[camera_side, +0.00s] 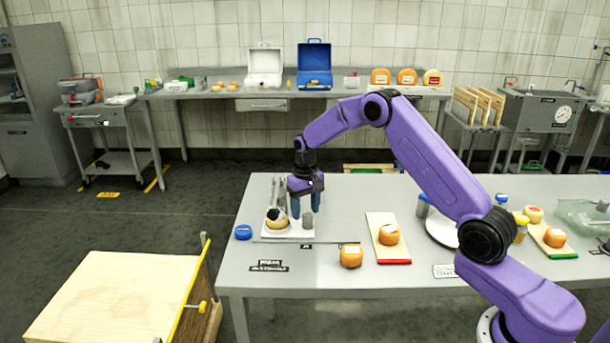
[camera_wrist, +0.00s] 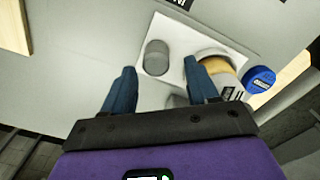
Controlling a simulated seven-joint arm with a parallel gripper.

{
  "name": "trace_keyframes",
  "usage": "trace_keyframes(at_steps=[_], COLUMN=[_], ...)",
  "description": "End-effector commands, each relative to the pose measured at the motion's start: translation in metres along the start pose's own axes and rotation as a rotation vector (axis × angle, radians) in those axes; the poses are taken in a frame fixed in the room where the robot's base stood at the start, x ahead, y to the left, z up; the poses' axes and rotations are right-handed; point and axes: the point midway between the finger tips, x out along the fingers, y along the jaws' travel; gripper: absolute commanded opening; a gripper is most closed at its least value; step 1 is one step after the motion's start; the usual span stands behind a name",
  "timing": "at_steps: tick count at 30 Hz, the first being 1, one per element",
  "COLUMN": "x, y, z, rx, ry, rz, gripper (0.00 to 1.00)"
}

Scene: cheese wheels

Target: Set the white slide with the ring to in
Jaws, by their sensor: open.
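A white plate (camera_side: 296,234), which looks like the white slide, lies near the left end of the grey table; it also shows in the wrist view (camera_wrist: 182,36). An orange cheese (camera_side: 279,224) sits on its left part with a pale ring (camera_wrist: 214,52) around it, partly hidden by a finger. A grey cylinder (camera_side: 307,222) stands on its right part and shows between my fingers in the wrist view (camera_wrist: 157,57). My gripper (camera_side: 305,211) points down above the plate, open, its blue fingers apart and empty. I cannot tell the slide's setting.
An orange cheese (camera_side: 350,256) and a cutting board (camera_side: 392,252) with another cheese are to the right. A long thin rod (camera_side: 335,243) lies in front of the plate. Upright metal parts stand behind it.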

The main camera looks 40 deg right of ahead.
Motion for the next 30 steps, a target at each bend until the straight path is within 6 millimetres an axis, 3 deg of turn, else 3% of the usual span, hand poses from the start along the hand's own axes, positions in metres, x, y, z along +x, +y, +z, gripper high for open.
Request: trace_keyframes(at_steps=[3,15,21,30], x=[-0.028,-0.109,-0.133,-0.141], y=[-0.001,-0.002,-0.001,-0.001], z=[-0.001,-0.001,-0.001,-0.001], rx=[0.000,-0.003,-0.002,-0.002], ry=[0.006,0.007,0.006,0.004], rz=[-0.001,-0.001,-0.001,-0.001], gripper=[0.59,0.59,0.59,0.59])
